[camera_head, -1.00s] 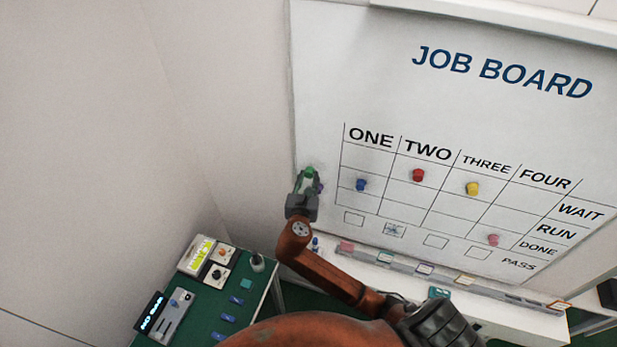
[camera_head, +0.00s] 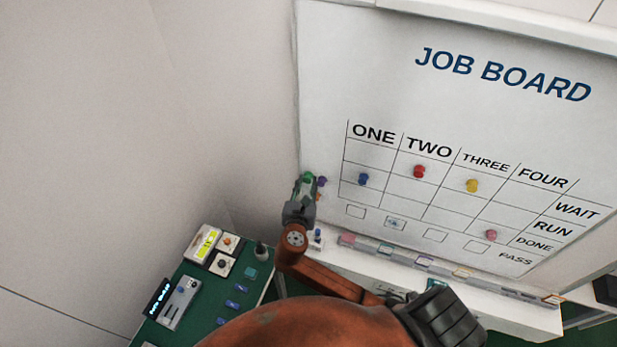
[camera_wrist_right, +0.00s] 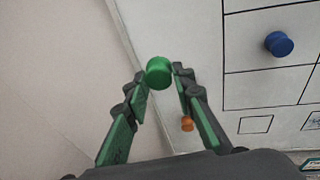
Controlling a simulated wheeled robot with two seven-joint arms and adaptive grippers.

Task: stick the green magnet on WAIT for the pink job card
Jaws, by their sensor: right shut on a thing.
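The green magnet (camera_wrist_right: 159,72) sits between the fingertips of my right gripper (camera_wrist_right: 160,75), which is shut on it. In the head view my right gripper (camera_head: 306,182) is at the left edge of the job board (camera_head: 450,25), left of the ruled grid. I cannot tell whether the magnet touches the board. A pink card (camera_head: 347,240) is leftmost on the ledge under the board, below column ONE. The WAIT row (camera_head: 577,210) is the top row, and its cell under ONE (camera_head: 368,153) is bare. My left gripper is not in view.
A blue magnet (camera_head: 363,179) is in ONE's RUN cell. Red (camera_head: 419,171) and yellow (camera_head: 472,185) magnets are in WAIT under TWO and THREE. A pink magnet (camera_head: 491,235) is under FOUR. A green-topped bench (camera_head: 205,300) stands lower left.

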